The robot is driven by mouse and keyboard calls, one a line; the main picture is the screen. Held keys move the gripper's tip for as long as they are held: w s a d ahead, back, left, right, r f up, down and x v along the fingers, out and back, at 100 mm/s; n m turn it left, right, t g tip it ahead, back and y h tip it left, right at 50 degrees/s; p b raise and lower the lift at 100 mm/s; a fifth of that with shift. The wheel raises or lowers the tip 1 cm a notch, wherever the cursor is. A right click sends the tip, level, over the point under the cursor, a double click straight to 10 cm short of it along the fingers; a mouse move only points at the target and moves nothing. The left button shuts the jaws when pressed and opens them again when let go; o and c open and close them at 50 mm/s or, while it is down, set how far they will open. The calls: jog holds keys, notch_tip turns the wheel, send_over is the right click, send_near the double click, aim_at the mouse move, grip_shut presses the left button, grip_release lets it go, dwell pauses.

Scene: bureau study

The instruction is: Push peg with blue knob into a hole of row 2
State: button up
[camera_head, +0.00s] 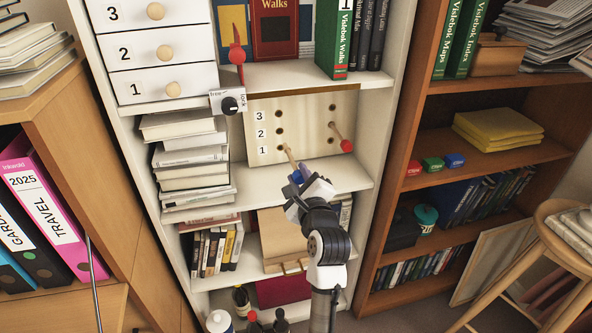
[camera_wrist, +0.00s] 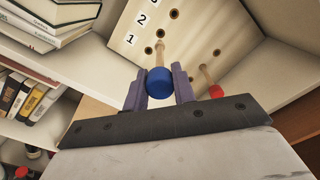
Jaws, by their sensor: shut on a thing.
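A pale wooden board (camera_head: 305,125) with rows numbered 1 to 3 stands on a shelf; each row shows a left and a right hole. My gripper (camera_wrist: 160,88) is shut on the blue knob (camera_wrist: 159,81), its purple fingers on either side. The peg's pale shaft (camera_wrist: 161,54) points at the board. In the wrist view its tip lies near the left row 2 hole (camera_wrist: 161,33); in the head view the tip overlaps the left row 1 hole. I cannot tell whether the tip touches the board. My gripper also shows in the head view (camera_head: 298,180).
A peg with a red knob (camera_head: 346,146) sticks out of the right row 2 hole. A stack of books (camera_head: 190,165) stands left of the board. Above is a latch plate (camera_head: 229,102) with a black knob, and a red lever (camera_head: 237,58). The shelf right of my gripper is clear.

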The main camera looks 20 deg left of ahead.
aim_at(294, 162)
jog(key=shift+b+x, duration=0.7)
jog(key=shift+x, duration=2.15)
jog(key=shift+p, duration=0.35)
jog(key=shift+p+x, duration=0.9)
jog(key=shift+x, duration=1.25)
jog(key=o, duration=1.1)
jog(key=shift+c, duration=0.2)
jog(key=shift+o, duration=0.3)
jog(key=o, duration=0.4)
